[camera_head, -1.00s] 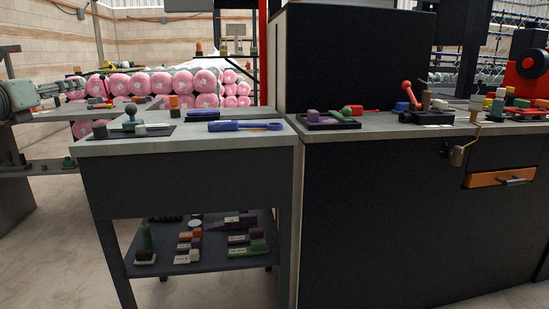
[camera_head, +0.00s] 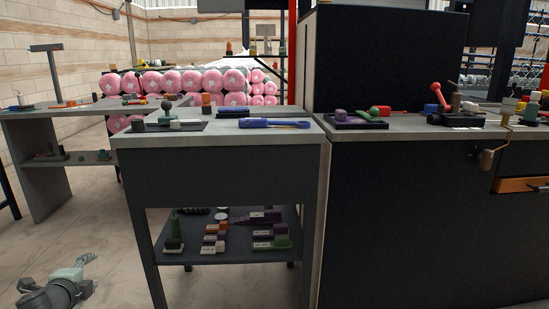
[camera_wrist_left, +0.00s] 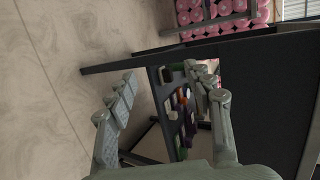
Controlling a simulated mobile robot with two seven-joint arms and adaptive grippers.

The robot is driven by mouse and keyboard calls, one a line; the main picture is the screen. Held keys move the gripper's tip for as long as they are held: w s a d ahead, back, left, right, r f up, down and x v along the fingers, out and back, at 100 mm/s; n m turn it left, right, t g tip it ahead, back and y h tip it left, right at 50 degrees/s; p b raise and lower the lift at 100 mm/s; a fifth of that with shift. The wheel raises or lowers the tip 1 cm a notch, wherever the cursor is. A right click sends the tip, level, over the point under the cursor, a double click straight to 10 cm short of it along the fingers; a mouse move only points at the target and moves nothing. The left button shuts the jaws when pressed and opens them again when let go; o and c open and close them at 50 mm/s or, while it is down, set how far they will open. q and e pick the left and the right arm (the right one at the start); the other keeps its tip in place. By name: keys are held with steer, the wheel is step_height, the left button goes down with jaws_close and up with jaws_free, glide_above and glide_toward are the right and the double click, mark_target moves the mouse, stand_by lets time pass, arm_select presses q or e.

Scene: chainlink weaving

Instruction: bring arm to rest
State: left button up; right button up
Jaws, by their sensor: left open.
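My left gripper (camera_head: 84,266) shows at the lower left of the head view, low over the floor and left of the small workbench. It is away from the bench. In the left wrist view its two fingers (camera_wrist_left: 166,100) are spread wide apart with nothing between them. Behind them the bench's lower shelf appears tilted. My right gripper is not in either current view.
The grey workbench (camera_head: 220,144) carries a blue tool (camera_head: 270,124); its lower shelf (camera_head: 190,256) holds several small blocks. A dark cabinet (camera_head: 410,220) stands at the right, another table (camera_head: 40,122) at the left. Pink rolls (camera_head: 190,80) are stacked behind. Open floor lies at the lower left.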

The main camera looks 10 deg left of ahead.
arm_select(q)
steer(key=s+d+f+n+g+h, duration=0.1)
steer(key=s+d+f+n+g, duration=0.25)
steer(key=s+d+f, duration=0.5)
steer(key=s+d+f+n+g+h, duration=0.15)
steer(key=s+d+f+n, duration=0.3)
steer(key=f, duration=0.65)
steer(key=s+d+f+n+g+h, duration=0.1)
steer(key=s+d+f+n, duration=0.1)
steer(key=s+d+f, duration=0.2)
steer(key=s+d+f+n+g+h, duration=0.1)
steer(key=s+d+f, duration=0.3)
steer(key=d, duration=0.7)
steer(key=s+n+g, duration=0.1)
steer(key=s, duration=0.1)
steer(key=shift+s+d, duration=0.3)
steer(key=shift+s, duration=0.1)
